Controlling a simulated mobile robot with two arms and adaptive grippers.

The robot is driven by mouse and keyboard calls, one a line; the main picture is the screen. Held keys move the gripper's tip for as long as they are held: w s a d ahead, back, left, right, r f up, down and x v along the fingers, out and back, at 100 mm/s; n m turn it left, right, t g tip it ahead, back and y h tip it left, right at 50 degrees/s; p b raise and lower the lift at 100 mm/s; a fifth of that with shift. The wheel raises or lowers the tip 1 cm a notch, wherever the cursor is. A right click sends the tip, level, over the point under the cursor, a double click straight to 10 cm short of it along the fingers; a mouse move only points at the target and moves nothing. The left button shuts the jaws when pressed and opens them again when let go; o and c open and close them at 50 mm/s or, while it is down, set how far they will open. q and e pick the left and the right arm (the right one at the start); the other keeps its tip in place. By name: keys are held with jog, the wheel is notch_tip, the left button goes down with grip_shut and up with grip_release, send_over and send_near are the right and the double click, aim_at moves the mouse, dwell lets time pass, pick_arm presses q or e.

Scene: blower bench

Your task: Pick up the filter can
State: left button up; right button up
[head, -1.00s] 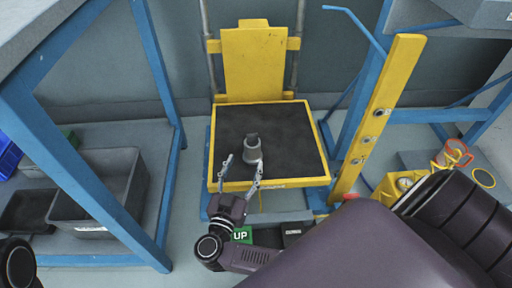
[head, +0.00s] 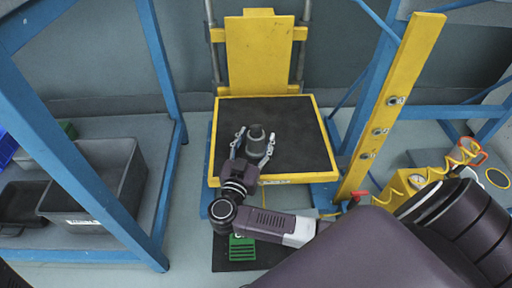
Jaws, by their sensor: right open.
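The filter can (head: 257,148) is a grey cylinder with a darker, narrower top. It stands on the black mat (head: 300,120) of the yellow lift platform. My right gripper (head: 254,143) is open, with one finger on the left of the can and the other on its right. I cannot tell whether the fingers touch the can. My left gripper is not in view.
A yellow post (head: 391,105) with several round fittings stands right of the platform. Blue frame legs (head: 165,75) stand on the left, with a grey bin (head: 110,170) behind. A yellow gauge unit (head: 408,183) with a coiled hose is at right.

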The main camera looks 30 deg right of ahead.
jog(key=c, duration=1.2)
jog(key=shift+r, duration=0.1)
jog(key=shift+c, duration=1.1)
jog(key=shift+r, duration=0.15)
